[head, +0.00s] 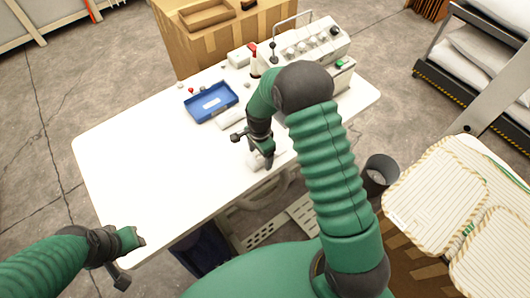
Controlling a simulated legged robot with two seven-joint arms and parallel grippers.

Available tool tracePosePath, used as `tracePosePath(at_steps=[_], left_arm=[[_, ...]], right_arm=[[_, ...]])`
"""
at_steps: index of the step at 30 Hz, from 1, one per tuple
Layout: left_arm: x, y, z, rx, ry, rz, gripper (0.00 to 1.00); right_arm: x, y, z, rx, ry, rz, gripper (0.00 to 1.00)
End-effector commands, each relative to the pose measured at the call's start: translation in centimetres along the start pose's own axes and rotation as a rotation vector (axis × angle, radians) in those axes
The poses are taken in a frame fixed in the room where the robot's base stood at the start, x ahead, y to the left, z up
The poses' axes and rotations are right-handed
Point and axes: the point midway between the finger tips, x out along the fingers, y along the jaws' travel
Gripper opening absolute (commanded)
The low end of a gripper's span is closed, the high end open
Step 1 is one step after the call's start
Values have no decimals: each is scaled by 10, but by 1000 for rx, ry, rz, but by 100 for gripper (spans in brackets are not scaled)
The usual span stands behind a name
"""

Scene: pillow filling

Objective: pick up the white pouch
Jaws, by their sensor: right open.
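A small white item (230,118), which looks like the white pouch, lies on the white table (130,160) just in front of the blue tray. It is pale on a pale table, so its outline is faint. My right gripper (263,160) is open and points down near the table's front edge, right of and nearer than that item. Whether anything lies between its fingers is not clear. My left gripper (136,238) is low at the table's front left corner, far from the item, and its finger gap cannot be made out.
A blue tray (211,103) sits mid-table. A sewing machine (312,42) stands at the back right, with a small red-topped item (253,58) beside it. A cardboard box (225,35) is behind. Striped pillows (435,190) lie at the right. The table's left half is clear.

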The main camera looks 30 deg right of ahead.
Motion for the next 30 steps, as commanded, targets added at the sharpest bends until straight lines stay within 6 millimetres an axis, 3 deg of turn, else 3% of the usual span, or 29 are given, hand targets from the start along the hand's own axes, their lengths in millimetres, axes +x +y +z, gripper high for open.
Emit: tracePosePath(at_steps=[8, 23, 30], left_arm=[[-1, 0, 0, -1, -1, 0, 36], [-1, 0, 0, 0, -1, 0, 36], [-1, 0, 0, -1, -1, 0, 36]], right_arm=[[10, -2, 2, -1, 1, 1, 77], [10, -1, 0, -1, 0, 1, 14], [10, -1, 0, -1, 0, 2, 13]])
